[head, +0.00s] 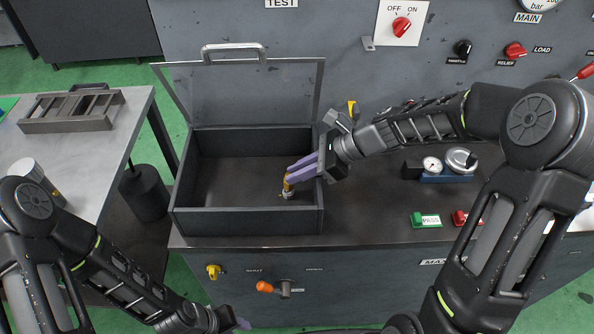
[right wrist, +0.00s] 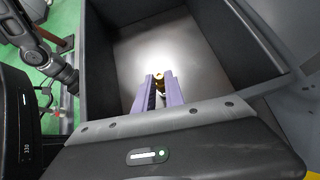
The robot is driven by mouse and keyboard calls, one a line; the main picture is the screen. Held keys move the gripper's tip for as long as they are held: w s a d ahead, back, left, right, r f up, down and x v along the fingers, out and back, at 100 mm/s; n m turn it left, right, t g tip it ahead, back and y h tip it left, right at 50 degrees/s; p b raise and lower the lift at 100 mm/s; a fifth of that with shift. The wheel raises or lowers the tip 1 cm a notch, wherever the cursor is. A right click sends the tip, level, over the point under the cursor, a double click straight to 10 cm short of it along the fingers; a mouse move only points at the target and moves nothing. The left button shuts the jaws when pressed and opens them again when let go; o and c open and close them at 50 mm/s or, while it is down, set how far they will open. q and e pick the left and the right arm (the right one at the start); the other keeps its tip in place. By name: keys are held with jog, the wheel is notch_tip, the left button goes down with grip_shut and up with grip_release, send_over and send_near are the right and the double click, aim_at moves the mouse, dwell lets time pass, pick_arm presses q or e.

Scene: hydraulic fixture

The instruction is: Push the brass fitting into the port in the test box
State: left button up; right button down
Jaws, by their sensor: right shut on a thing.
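The test box (head: 246,222) stands on the bench with its clear lid raised at the back; its dark floor also shows in the right wrist view (right wrist: 190,50). My right gripper (head: 289,178) reaches over the box's right wall. Its purple fingers are shut on the brass fitting (head: 287,188), which also shows between the fingertips in the right wrist view (right wrist: 158,76). A silvery port (head: 288,196) lies just below the fitting near the box's front right corner. I cannot tell whether the fitting touches or sits in it. My left gripper (head: 240,324) is at the bottom edge, partly cut off.
A side table (head: 95,150) on the left carries a dark rack (head: 72,110). Right of the box are a gauge on a blue block (head: 445,178), a green PASS block (head: 425,220) and a red block (head: 462,218). An orange-handled valve (head: 283,289) projects from the bench front.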

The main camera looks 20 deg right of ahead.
jog(key=shift+r+p, duration=0.1)
jog(key=shift+p, duration=0.2)
dwell(0.7)
jog(key=shift+f+b, duration=0.35)
jog(key=shift+f, duration=0.1)
dwell(0.4)
jog(key=shift+s, duration=0.1)
jog(key=shift+r+p, duration=0.35)
jog(key=shift+p, duration=0.15)
jog(key=shift+w+a, duration=0.15)
jog(key=shift+w, duration=0.05)
dwell(0.4)
jog(key=shift+r, duration=0.1)
dwell(0.4)
jog(key=shift+s+f, duration=0.1)
jog(key=shift+f, duration=0.45)
dwell(0.4)
jog(key=shift+r, duration=0.1)
